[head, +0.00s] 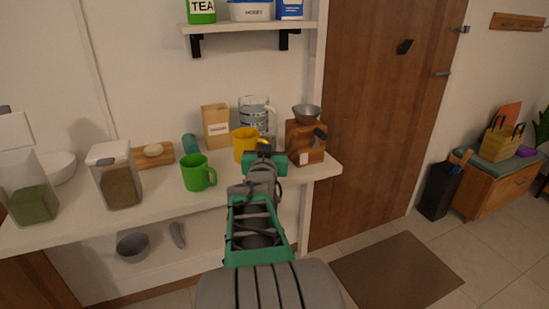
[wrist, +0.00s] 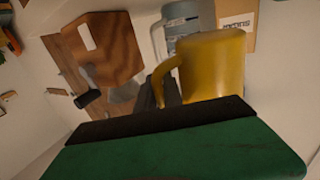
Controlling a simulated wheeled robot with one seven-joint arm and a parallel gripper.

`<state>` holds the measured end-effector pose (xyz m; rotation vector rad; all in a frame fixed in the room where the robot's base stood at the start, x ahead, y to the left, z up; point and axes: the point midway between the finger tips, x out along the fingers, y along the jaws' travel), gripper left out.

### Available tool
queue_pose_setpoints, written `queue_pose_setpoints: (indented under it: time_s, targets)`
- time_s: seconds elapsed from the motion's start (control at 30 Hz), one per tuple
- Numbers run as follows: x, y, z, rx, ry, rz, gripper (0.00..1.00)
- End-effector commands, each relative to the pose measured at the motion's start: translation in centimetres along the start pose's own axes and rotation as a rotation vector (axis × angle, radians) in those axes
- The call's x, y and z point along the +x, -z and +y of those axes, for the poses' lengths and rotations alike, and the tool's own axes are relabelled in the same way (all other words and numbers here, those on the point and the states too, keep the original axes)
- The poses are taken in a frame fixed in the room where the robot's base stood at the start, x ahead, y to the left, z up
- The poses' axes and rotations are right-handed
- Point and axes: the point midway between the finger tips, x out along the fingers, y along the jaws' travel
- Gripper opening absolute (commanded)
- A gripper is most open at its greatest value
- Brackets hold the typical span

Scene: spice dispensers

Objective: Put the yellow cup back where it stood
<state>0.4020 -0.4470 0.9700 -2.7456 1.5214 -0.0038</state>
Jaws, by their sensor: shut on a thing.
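The yellow cup (head: 244,144) is over the right part of the white counter in the head view. In the wrist view the yellow cup (wrist: 215,68) is close, with its handle toward my fingers. My gripper (head: 264,148) is shut on the yellow cup at its handle side; in the wrist view the dark fingertips (wrist: 166,92) are at the handle, partly hidden by my green gripper body. Whether the cup's base touches the counter cannot be told, since my arm and the angle hide it.
A green cup (head: 196,173) stands left of the yellow cup. A wooden grinder (head: 305,142) stands close on the right. A paper bag (head: 216,126) and a clear dispenser (head: 256,113) stand behind. Clear containers (head: 118,176) stand farther left on the counter (head: 160,205).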

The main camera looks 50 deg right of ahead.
Motion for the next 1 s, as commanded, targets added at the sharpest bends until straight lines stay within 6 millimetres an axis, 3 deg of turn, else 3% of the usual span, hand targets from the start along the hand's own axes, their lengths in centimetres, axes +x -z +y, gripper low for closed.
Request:
queue_pose_setpoints:
  time_s: [0.03,0.27,0.4,0.8,0.83,1.0]
  targets:
    - [0.7,-1.2,0.2,0.001,0.0,0.003,0.0]
    - [2.4,-3.4,0.8,0.0,0.002,0.004,0.0]
    - [2.4,-6.2,1.0,0.001,0.0,0.004,0.0]
    - [2.3,-6.5,1.1,0.001,-0.001,0.006,0.0]
    - [2.3,-6.5,1.0,0.0,0.0,0.004,0.13]
    - [2.3,-6.5,0.9,0.0,0.001,0.004,0.27]
